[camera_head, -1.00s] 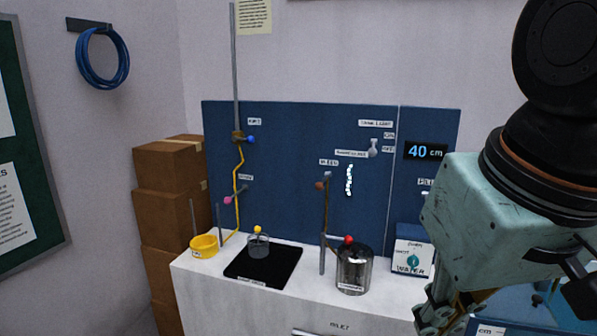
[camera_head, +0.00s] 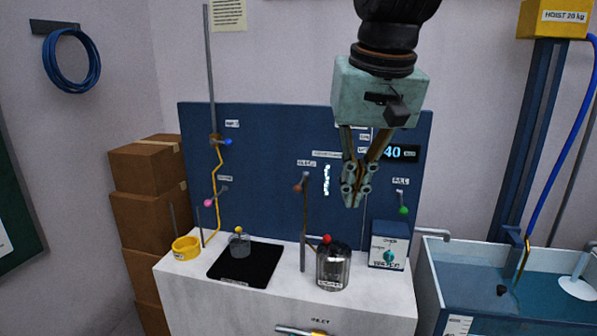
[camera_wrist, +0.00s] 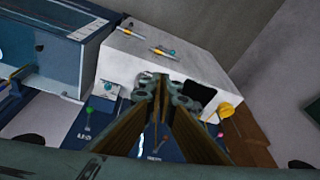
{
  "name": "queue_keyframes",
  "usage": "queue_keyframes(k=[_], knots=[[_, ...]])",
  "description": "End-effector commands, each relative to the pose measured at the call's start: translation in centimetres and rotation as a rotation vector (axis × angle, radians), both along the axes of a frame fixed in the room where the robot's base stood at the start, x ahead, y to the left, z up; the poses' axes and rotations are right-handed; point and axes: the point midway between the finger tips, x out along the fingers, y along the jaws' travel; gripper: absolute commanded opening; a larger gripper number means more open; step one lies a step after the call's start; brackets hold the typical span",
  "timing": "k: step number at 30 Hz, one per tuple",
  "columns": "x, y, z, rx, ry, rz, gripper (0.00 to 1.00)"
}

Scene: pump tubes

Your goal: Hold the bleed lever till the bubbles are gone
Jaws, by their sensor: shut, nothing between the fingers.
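The bleed lever, with a brown-red knob (camera_head: 298,188), is on an upright post beneath a small label that seems to read BLEED. White bubbles (camera_head: 326,180) form a short wavy column on the blue panel (camera_head: 265,140), just right of the lever. My gripper (camera_head: 353,200) is shut and empty, pointing down in front of the panel, right of the bubbles and apart from the lever. In the wrist view my gripper (camera_wrist: 165,90) also shows with its fingertips together above the bench; the fingers hide part of the panel there.
On the white bench (camera_head: 180,262) are a dark jar (camera_head: 333,268) with a red knob, a black mat (camera_head: 225,268) with a small beaker, a yellow cup (camera_head: 186,248) and a water box (camera_head: 388,250). A water tank (camera_head: 430,290) stands right. Boxes (camera_head: 150,220) are left.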

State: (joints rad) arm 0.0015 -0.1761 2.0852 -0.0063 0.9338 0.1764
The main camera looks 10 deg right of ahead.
Motion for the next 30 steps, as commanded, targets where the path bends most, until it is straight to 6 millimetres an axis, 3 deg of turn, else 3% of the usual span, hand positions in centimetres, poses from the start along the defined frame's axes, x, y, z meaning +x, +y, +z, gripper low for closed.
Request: queue_keyframes(k=[13, 30], knots=[[10.2, -0.1, 3.1, 0.017, 0.018, -0.065, 0.0], [22.8, -0.3, 4.2, 0.038, 0.039, -0.149, 0.0]])
